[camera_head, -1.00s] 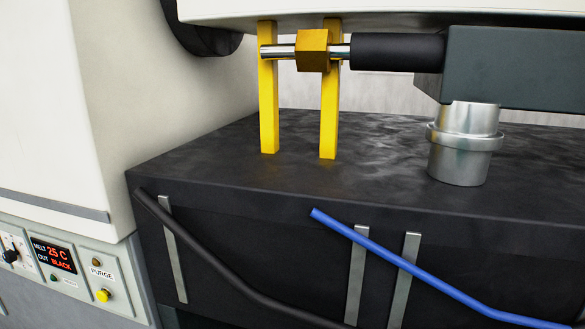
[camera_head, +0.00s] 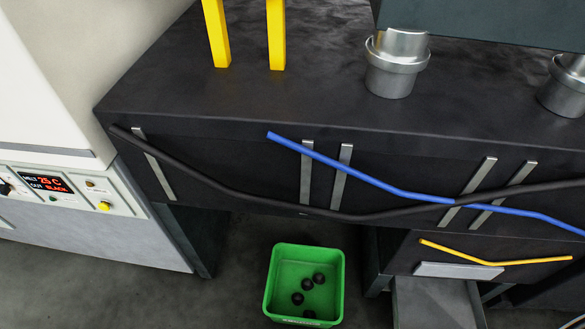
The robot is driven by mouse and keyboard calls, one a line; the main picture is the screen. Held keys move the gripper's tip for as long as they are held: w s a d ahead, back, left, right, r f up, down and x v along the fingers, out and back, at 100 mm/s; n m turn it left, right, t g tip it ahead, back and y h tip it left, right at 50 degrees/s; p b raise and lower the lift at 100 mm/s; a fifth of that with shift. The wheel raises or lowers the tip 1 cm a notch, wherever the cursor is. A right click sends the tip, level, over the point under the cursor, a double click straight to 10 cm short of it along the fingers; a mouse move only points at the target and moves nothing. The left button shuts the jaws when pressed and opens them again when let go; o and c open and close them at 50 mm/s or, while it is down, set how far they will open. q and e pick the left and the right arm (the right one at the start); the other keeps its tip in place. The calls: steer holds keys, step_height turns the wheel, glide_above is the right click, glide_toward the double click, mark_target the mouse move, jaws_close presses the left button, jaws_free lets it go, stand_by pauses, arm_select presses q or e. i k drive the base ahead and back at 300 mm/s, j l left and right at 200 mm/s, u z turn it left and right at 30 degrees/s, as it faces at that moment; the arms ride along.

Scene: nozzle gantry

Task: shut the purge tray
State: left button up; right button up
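A grey metal tray (camera_head: 432,303) sticks out low at the lower right, below a dark front panel with a pale bar (camera_head: 457,270). It looks like the purge tray, pulled out. Its front end is cut off by the bottom edge of the picture, and its inside shows no clear contents. Neither of my grippers is in view.
A green bin (camera_head: 277,284) holding several black lumps stands on the floor left of the tray. Blue (camera_head: 360,178), black and yellow (camera_head: 520,262) hoses run along the black machine bed. A control panel (camera_head: 75,190) is at the left. Open floor lies left of the bin.

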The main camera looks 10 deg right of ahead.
mark_target(418, 302)
steer(key=z, duration=2.45)
